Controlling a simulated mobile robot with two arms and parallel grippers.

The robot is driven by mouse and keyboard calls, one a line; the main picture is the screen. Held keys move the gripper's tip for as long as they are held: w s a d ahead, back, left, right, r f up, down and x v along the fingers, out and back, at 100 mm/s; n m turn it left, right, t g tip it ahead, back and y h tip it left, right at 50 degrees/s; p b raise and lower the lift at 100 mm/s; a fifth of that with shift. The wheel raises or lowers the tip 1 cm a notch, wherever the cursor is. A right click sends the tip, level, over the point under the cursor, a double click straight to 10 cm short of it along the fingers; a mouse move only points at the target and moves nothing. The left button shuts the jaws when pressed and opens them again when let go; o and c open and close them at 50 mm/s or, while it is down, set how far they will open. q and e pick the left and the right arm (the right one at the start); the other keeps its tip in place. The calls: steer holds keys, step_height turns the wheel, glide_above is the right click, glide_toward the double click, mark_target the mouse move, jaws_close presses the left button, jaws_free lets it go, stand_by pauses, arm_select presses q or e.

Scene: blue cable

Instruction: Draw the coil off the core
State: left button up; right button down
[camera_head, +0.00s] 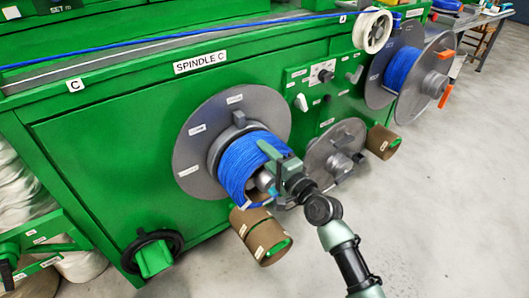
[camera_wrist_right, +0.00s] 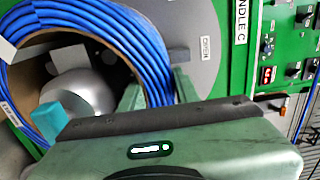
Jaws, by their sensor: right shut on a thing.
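The blue coil (camera_head: 245,165) sits around the spindle in front of a grey round flange (camera_head: 188,160), under the SPINDLE C label. In the right wrist view the coil (camera_wrist_right: 128,28) fills the upper left as a thick ring of strands. The brown core (camera_wrist_right: 112,65) lies inside it, around a silver spindle end (camera_wrist_right: 85,85). My right gripper (camera_head: 268,168) is at the coil's front end, shut on the coil, with one finger over its upper outer side. The gripper hides part of the coil's front. My left gripper is not in view.
A smaller grey disc (camera_head: 333,150) is just right of my gripper. Another blue-wound reel (camera_head: 403,70) stands farther right. The green machine (camera_head: 110,150) is behind; grey floor (camera_head: 440,210) at the right is clear.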

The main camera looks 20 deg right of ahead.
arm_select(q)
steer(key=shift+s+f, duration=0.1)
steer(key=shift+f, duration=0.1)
arm_select(e)
steer(key=shift+r, duration=0.25)
steer(key=shift+s, duration=0.1)
